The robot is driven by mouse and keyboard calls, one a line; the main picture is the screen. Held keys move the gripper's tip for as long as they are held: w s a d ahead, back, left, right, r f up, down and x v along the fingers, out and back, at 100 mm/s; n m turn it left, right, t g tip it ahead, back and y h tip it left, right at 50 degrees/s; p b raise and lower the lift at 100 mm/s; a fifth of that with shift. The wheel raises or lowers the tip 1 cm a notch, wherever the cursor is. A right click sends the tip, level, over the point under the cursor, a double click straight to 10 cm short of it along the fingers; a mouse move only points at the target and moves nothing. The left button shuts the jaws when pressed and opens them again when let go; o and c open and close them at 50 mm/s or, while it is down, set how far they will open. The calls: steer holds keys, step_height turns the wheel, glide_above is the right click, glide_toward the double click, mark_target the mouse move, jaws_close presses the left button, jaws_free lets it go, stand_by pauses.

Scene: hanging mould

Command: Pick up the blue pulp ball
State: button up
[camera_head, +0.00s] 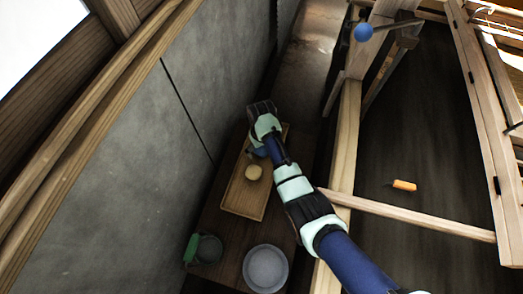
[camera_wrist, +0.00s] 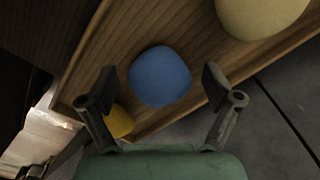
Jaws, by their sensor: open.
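The blue pulp ball (camera_wrist: 160,76) lies on the wooden tray (camera_wrist: 190,28) in the wrist view, smooth and slightly rounded-square in outline. My gripper (camera_wrist: 159,88) is open, with one finger on each side of the ball in that view. A gap shows between each finger and the ball, and I cannot tell how far above it the fingertips are. In the head view my wrist (camera_head: 264,124) is over the far end of the tray (camera_head: 243,205), and my arm hides much of that end.
A cream ball (camera_wrist: 262,14) lies beside the blue one, and a yellow ball (camera_wrist: 121,122) sits partly behind my left finger. A grey bowl (camera_head: 266,268) and green-handled cup (camera_head: 205,249) stand near the tray. A grey wall is left; a wooden frame (camera_head: 345,175) is right.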

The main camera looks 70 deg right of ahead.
steer(key=shift+r, duration=0.1)
steer(key=c, duration=1.3)
step_height(320, 180, up, 20)
steer(key=p, duration=0.8)
steer(key=shift+p, duration=0.4)
